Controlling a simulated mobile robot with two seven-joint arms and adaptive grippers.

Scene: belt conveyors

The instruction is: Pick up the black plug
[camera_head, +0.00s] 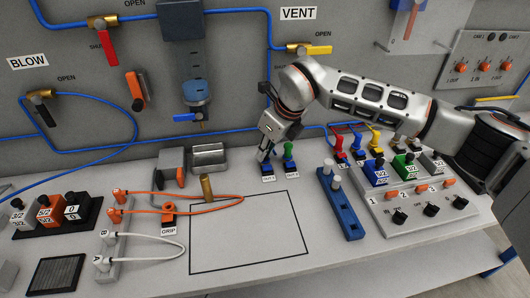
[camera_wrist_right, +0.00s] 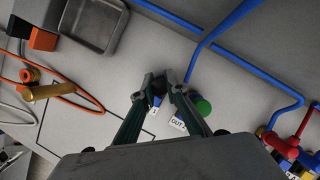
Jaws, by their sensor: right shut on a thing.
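My right gripper (camera_head: 265,153) reaches down to the blue socket (camera_head: 267,168) on the left of a pair on the bench. In the right wrist view its fingers (camera_wrist_right: 158,92) are closed around the black plug (camera_wrist_right: 158,84), which stands at this socket. The fingers hide most of the plug, and I cannot tell whether it is still seated. A green plug (camera_head: 288,150) stands in the neighbouring socket to the right, labelled OUT 2; it also shows in the right wrist view (camera_wrist_right: 203,106). My left gripper is not in view.
A metal tray (camera_head: 208,158) and a brass cylinder (camera_head: 207,188) are left of the gripper. A blue rack (camera_head: 341,205) and a grey valve panel (camera_head: 455,215) are to the right. Blue hose (camera_head: 225,132) runs behind. The outlined bench area (camera_head: 250,235) in front is mostly clear.

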